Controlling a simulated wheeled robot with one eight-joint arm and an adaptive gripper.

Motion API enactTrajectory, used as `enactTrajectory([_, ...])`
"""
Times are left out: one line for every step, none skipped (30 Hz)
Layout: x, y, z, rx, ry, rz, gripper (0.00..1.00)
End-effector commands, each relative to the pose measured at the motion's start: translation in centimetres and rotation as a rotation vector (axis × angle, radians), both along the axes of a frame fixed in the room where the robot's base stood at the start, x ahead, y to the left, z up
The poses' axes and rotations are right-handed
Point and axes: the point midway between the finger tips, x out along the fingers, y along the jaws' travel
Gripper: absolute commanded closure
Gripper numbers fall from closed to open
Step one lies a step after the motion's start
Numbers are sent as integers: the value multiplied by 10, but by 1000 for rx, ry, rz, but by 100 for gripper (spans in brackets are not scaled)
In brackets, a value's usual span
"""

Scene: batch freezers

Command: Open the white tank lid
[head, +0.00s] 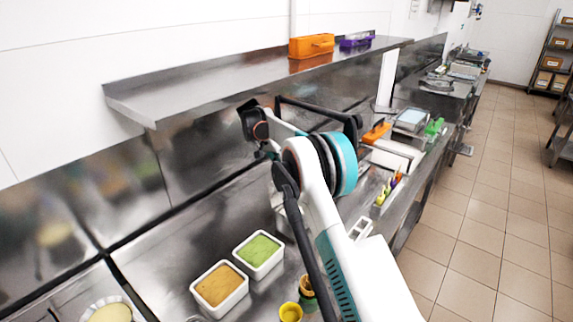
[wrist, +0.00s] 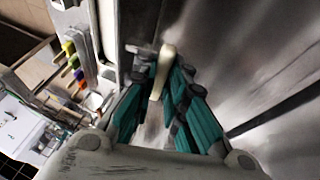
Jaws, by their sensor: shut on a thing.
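My gripper (wrist: 163,82) shows in the wrist view with its teal fingers closed on a pale cream, rounded bar (wrist: 167,62). The bar looks like a handle; the lid surface around it is too blurred to tell apart. In the head view my arm hides the gripper and what it holds. A white upright panel (head: 387,78) stands at the back of the counter, behind a low white box (head: 397,154). I cannot tell whether that panel is the white tank lid.
A steel shelf (head: 240,80) overhangs the counter and carries an orange box (head: 311,46). A tub of orange-brown mix (head: 219,287) and a tub of green mix (head: 258,254) stand on the counter near a yellow cup (head: 290,312). The tiled floor (head: 475,225) at right is clear.

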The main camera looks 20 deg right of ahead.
Motion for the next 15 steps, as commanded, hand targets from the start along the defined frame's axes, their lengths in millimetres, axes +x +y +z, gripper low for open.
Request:
enactTrajectory([-2, 8, -5, 11, 8, 0, 100])
enactTrajectory([-2, 8, -5, 11, 8, 0, 100])
enactTrajectory([-2, 8, -5, 11, 8, 0, 100])
enactTrajectory([-2, 8, -5, 11, 8, 0, 100])
enactTrajectory([-2, 8, -5, 11, 8, 0, 100])
enactTrajectory([-2, 8, -4, 11, 8, 0, 100])
enactTrajectory([-2, 8, -4, 11, 8, 0, 100])
enactTrajectory([-2, 8, -4, 11, 8, 1, 100])
enactTrajectory([-2, 8, -4, 11, 8, 1, 100])
enactTrajectory([-2, 8, -4, 11, 8, 1, 100])
enactTrajectory([-2, 8, -4, 11, 8, 1, 100])
enactTrajectory([-2, 8, -4, 11, 8, 1, 79])
enactTrajectory([-2, 8, -4, 11, 8, 1, 72])
enactTrajectory([-2, 8, -4, 11, 8, 1, 67])
enactTrajectory([-2, 8, -4, 11, 8, 1, 67])
